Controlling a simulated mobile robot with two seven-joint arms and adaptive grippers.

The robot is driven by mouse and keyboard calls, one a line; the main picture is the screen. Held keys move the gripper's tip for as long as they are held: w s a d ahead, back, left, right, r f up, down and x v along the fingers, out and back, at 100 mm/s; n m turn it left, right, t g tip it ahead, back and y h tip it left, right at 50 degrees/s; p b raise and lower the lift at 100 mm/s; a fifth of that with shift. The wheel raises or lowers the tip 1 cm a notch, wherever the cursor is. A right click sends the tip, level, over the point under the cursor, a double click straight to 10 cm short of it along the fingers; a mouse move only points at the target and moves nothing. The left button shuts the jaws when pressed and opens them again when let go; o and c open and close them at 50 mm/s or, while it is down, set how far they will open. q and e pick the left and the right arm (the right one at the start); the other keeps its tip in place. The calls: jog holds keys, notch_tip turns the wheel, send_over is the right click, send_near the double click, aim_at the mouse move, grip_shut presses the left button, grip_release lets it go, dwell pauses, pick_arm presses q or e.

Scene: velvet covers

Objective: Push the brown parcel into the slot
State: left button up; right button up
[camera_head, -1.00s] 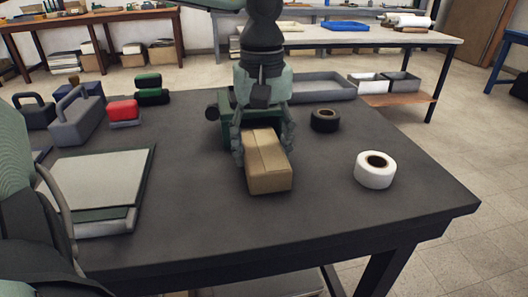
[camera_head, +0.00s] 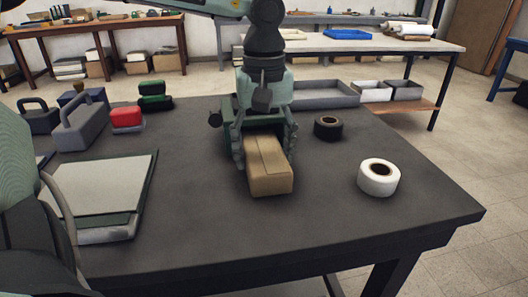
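The brown parcel (camera_head: 269,178) is a taped carton near the middle of the dark table, its near end toward me. My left gripper (camera_head: 265,148) comes down from above over its far part. Its fingers lie along the parcel's left and right sides and look closed on it. A dark green box-like thing (camera_head: 229,111) with a black knob stands right behind, mostly hidden by the gripper. It may hold the slot, but no slot opening shows clearly. Whether the parcel's far end is inside it is hidden. My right gripper is not in view.
A black tape roll (camera_head: 328,128) and a white tape roll (camera_head: 379,178) are right of the parcel. A grey tray (camera_head: 325,96) lies behind. A flat pale board (camera_head: 100,190), a grey toolbox (camera_head: 82,128) and a red box (camera_head: 126,117) are left. The table's near middle is clear.

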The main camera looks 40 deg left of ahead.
pick_arm(q)
jog(key=o, duration=0.3)
notch_tip(320, 180, up, 12)
dwell(0.6)
